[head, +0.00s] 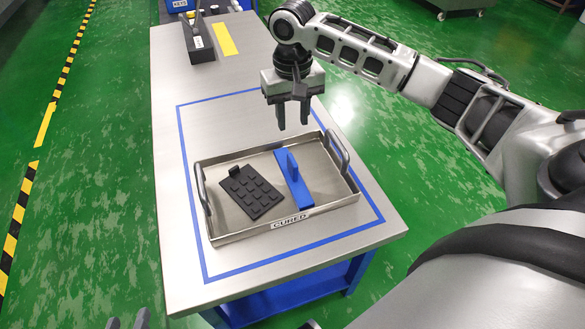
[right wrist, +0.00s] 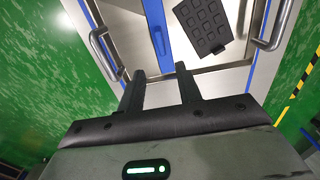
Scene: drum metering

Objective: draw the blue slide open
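The blue slide (head: 298,191) is a flat blue bar with an upright rounded blue handle (head: 292,165). It lies across the inside of a shallow metal tray (head: 330,203) labelled CURED. The slide also shows in the right wrist view (right wrist: 155,22), beyond the fingertips. My right gripper (head: 293,127) is open and empty, above the tray's far side and behind the handle. Its fingers also show apart in the right wrist view (right wrist: 160,78). My left gripper (head: 128,322) shows only as two separated fingertips at the bottom edge; the rest is cut off.
A black studded plate (head: 253,191) with a small tab lies in the tray, left of the slide. The tray has raised bar handles on its left (head: 202,190) and right (head: 338,150). A black box (head: 201,42) and yellow strip (head: 224,39) are at the table's back.

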